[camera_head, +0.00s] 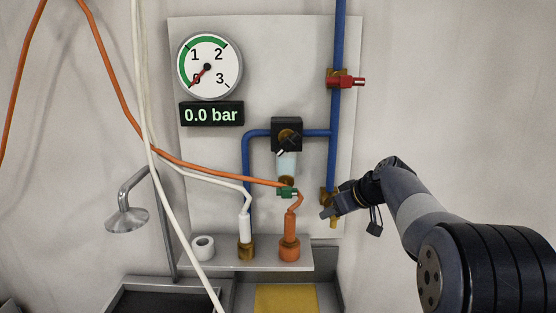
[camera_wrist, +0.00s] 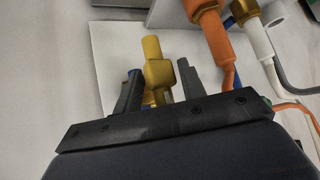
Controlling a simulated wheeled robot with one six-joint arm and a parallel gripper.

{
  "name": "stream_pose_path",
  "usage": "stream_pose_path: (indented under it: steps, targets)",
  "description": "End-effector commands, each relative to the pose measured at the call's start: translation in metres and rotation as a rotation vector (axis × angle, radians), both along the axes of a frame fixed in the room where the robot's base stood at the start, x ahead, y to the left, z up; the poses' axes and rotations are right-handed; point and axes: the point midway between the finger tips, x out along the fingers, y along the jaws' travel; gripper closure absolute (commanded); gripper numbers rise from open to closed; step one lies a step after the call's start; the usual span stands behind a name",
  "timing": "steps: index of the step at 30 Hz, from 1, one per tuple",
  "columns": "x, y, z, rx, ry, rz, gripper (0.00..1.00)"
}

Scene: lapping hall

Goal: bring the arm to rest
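My arm reaches in from the right in the head view, with my gripper (camera_head: 329,210) in front of the lower end of the blue pipe (camera_head: 333,115). A brass fitting (camera_head: 333,221) at that pipe end is partly covered by my gripper. In the wrist view the two dark fingers of my gripper (camera_wrist: 159,82) stand apart. The brass fitting (camera_wrist: 158,73) shows between them, with gaps on both sides. I see no grip on it; whether a finger touches it I cannot tell.
A gauge (camera_head: 209,66) and a 0.0 bar display (camera_head: 212,114) are on the wall panel. A red-handled valve (camera_head: 345,81) sits higher on the pipe. White (camera_head: 245,228) and orange (camera_head: 290,232) hose ends stand on a shelf (camera_head: 270,267) left of my gripper. Hoses hang at left.

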Motion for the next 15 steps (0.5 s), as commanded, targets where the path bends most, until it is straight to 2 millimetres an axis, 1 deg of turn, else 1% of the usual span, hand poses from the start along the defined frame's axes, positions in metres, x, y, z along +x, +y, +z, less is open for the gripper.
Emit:
stream_pose_path:
  steps: [3, 5, 15]
  targets:
    - [0.0, 0.001, 0.001, -0.031, -0.001, 0.0, 0.61]
    - [-0.005, -0.004, 0.007, -0.035, -0.004, -0.002, 0.61]
    - [-0.043, -0.031, 0.055, -0.037, -0.005, -0.003, 0.61]
